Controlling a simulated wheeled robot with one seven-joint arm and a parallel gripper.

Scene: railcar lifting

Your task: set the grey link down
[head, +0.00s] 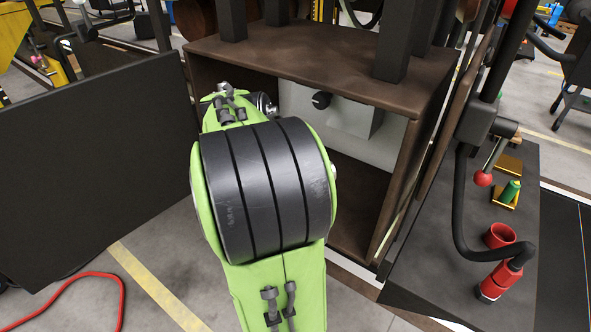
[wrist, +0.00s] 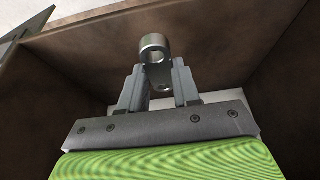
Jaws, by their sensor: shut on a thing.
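The grey link (wrist: 152,45) is a metal piece with a round eye at its upper end, seen in the wrist view. My gripper (wrist: 158,76) is shut on its lower part, with the eye sticking out beyond the fingertips. Brown walls of the open-fronted box (head: 300,45) surround the gripper in the wrist view. I cannot tell whether the link touches any surface. In the head view my green arm reaches to the box's opening and hides most of the gripper and the link.
Inside the box is a pale grey unit (head: 355,112) with a black knob. A dark panel (head: 95,170) stands left. On the right, a dark tabletop (head: 450,235) holds a red cup (head: 499,235), a red tool (head: 500,280) and a green cylinder (head: 510,191). A red hose (head: 100,275) lies on the floor.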

